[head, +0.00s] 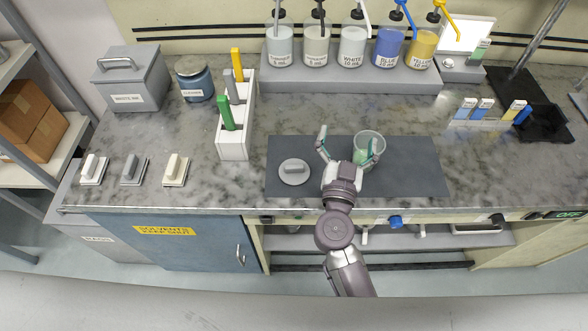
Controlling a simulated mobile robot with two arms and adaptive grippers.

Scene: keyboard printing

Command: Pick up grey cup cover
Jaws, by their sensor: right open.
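The grey cup cover (294,181), a round disc with a bar-like handle on top, lies on the dark mat (420,180) at its left part. A clear cup (369,136) with pale green contents stands on the mat to the right of the cover. My right gripper (348,145) is open over the mat, to the right of the cover. Its right finger overlaps the cup in the picture; I cannot tell if it touches. Its left finger is between cover and cup, apart from the cover. My left gripper is not in view.
A white rack (234,148) with green, grey and orange-handled tools stands left of the mat. Several pump bottles (353,48) stand on a grey shelf behind. A blue jar (196,82) and a grey box (130,85) are at back left. The counter right of the mat is clear.

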